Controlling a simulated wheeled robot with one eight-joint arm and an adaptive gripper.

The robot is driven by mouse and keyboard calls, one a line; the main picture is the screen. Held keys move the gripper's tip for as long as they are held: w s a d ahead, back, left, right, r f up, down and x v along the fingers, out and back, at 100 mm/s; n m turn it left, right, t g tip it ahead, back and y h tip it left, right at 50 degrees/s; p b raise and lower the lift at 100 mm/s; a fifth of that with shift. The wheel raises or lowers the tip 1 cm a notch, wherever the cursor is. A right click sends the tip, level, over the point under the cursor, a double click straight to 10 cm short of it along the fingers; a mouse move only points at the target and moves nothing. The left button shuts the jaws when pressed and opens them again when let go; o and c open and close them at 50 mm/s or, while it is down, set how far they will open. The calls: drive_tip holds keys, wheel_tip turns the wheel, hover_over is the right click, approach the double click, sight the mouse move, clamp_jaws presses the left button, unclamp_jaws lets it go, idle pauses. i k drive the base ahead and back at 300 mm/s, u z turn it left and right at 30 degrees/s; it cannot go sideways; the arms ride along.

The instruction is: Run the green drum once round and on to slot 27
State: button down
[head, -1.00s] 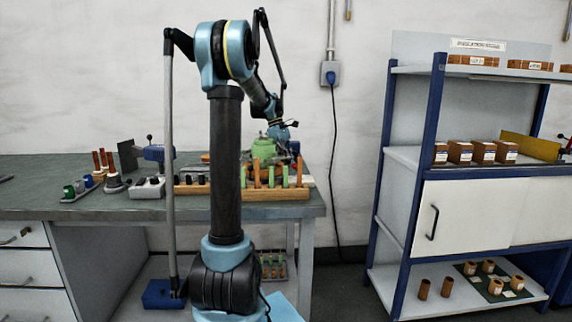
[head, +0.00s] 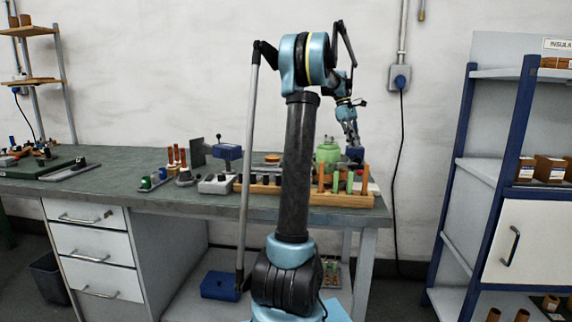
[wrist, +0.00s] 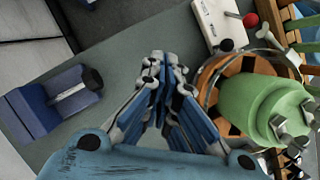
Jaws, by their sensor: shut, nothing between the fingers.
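The green drum (head: 328,152) stands toward the back right of the bench in the head view, partly behind upright rods. In the wrist view the green drum (wrist: 258,105) is at the right, with bolts on its end, over an orange-brown disc (wrist: 222,85) with dark openings and a metal ring round it. No slot number is legible. My gripper (head: 352,142) points down just right of the drum in the head view. In the wrist view my gripper (wrist: 163,62) has its fingers together, empty, beside the disc and apart from the drum.
A blue device with a black knob (wrist: 55,100) is left of my gripper in the wrist view. A white box (wrist: 218,20) with a red-balled lever is beyond it. A wooden rack of rods (head: 342,199) lines the bench front. Shelving (head: 505,170) stands right.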

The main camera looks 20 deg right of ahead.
sight(331, 155)
drive_tip(key=k, duration=1)
